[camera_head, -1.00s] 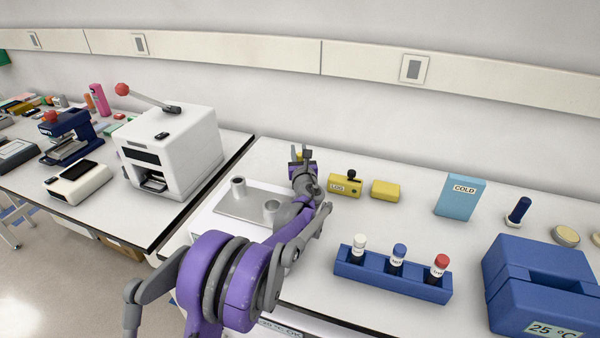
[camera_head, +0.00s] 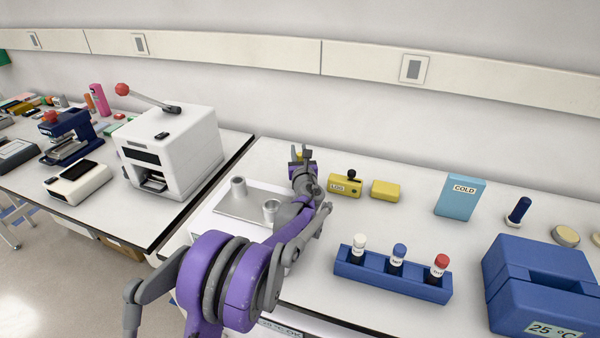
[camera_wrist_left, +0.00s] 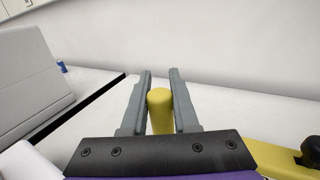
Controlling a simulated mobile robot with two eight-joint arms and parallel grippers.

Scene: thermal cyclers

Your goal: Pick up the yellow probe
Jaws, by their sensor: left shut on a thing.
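The yellow probe (camera_wrist_left: 160,108) stands between the two grey fingers of my left gripper (camera_wrist_left: 160,92) in the left wrist view. Its rounded top shows; its lower part is hidden behind the gripper's black plate. In the head view my left gripper (camera_head: 301,152) is at the back of the bench, beyond the grey plate with cups, and its fingers are shut on the probe. Only a small bit of yellow (camera_head: 294,155) shows there beside the fingers. My right gripper is not in view.
A yellow box labelled LOG (camera_head: 345,187) and a yellow block (camera_head: 385,190) lie right of the gripper. The grey plate (camera_head: 240,204) is in front of it. A blue rack (camera_head: 390,276) holds three capped vials. A white machine (camera_head: 172,150) stands on the left bench.

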